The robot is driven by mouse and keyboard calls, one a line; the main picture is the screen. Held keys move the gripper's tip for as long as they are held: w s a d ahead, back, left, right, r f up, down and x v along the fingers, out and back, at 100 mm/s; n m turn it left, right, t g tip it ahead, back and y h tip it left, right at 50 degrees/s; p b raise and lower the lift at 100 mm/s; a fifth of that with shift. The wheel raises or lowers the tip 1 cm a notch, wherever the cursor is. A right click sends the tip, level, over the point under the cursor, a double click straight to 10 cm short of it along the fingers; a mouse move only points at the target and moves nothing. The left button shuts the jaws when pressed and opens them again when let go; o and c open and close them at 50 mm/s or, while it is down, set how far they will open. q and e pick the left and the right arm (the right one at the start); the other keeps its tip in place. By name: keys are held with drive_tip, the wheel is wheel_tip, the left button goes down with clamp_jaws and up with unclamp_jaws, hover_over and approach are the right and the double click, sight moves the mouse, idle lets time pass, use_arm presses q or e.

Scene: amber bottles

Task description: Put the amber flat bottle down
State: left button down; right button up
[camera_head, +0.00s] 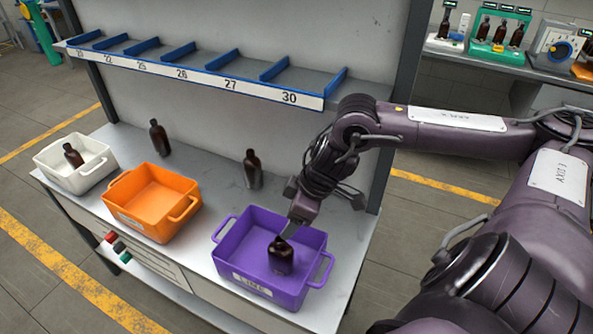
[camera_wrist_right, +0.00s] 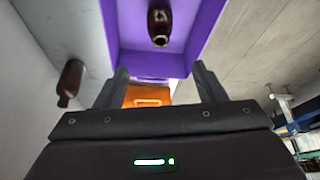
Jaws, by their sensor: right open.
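The amber flat bottle (camera_head: 280,257) stands in the purple bin (camera_head: 253,292), near the bin's front right part. My right gripper (camera_head: 292,226) is just above and behind it in the head view, and its fingertips partly cover the bottle's top there. In the right wrist view the fingers (camera_wrist_right: 162,84) are spread with nothing between them. The bottle (camera_wrist_right: 158,24) shows ahead of them inside the purple bin (camera_wrist_right: 203,28), apart from the fingers. My left gripper is not in view.
An orange bin (camera_head: 150,203) stands empty to the left. A white bin (camera_head: 85,172) holds one dark bottle (camera_head: 72,155). Two more bottles (camera_head: 160,138) (camera_head: 252,168) stand at the back of the table. A numbered shelf (camera_head: 200,72) runs above.

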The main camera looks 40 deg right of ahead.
drive_tip(key=shift+v, duration=1.05)
drive_tip(key=shift+a, duration=0.1)
